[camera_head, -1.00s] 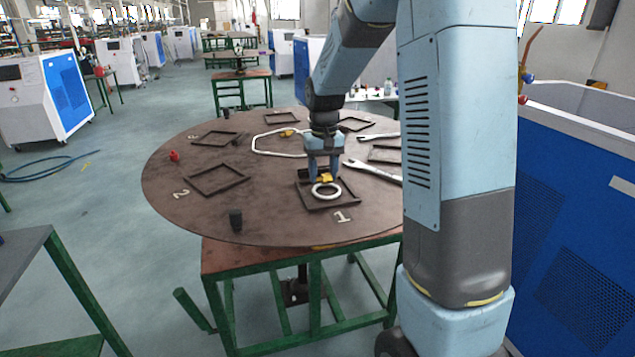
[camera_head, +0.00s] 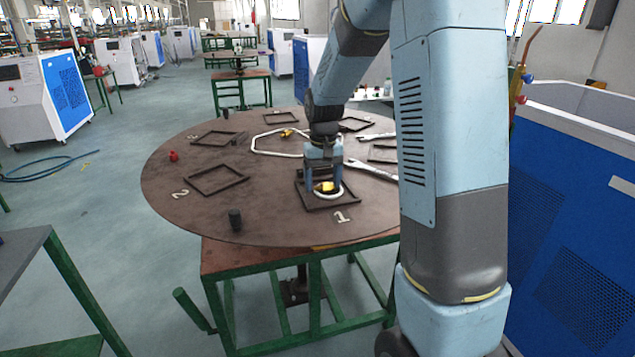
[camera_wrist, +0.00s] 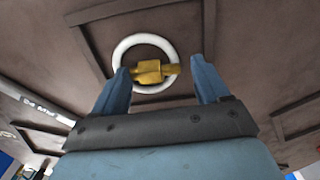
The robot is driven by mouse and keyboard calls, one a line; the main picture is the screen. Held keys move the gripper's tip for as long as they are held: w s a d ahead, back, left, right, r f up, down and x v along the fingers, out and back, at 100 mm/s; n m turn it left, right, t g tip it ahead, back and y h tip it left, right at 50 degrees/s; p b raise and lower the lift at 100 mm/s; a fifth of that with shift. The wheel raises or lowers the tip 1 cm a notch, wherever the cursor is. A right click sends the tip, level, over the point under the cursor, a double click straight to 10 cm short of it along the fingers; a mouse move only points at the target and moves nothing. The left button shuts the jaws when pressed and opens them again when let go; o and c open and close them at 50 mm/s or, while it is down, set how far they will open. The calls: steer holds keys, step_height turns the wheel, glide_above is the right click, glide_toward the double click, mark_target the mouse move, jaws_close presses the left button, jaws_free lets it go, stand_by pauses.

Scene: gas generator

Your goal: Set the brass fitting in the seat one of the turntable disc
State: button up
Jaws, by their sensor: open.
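The brass fitting (camera_head: 326,187) lies within the white ring in the square frame beside the painted 1 on the turntable disc (camera_head: 270,222). In the wrist view the brass fitting (camera_wrist: 150,72) lies on its side across the ring's inside, its right end reaching the ring's edge. The white ring (camera_head: 337,195) also shows whole around it in the wrist view (camera_wrist: 121,47). My gripper (camera_head: 323,189) is open just over the ring. In the wrist view its two blue fingers (camera_wrist: 158,75) stand apart, one on each side of the fitting, with a gap on the right.
Other square frames, one by a painted 2 (camera_head: 180,194), lie around the disc. A black cylinder (camera_head: 235,219) stands near the front edge, and a red piece (camera_head: 174,156) lies at the left. Wrenches (camera_head: 372,170) and a pale loop (camera_head: 256,150) lie close by.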

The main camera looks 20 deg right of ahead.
mark_target(323, 184)
step_height(323, 184, up, 11)
steer(key=s+r+t, duration=0.2)
steer(key=s+r, duration=0.2)
steer(key=s, duration=0.4)
steer(key=s+r+t, duration=0.1)
steer(key=s+r, duration=0.2)
steer(key=s, duration=0.4)
steer(key=s+t, duration=0.2)
steer(key=s, duration=1.1)
steer(key=shift+s+a+f+t, duration=0.2)
steer(key=shift+f+t, duration=0.1)
steer(key=shift+f, duration=0.15)
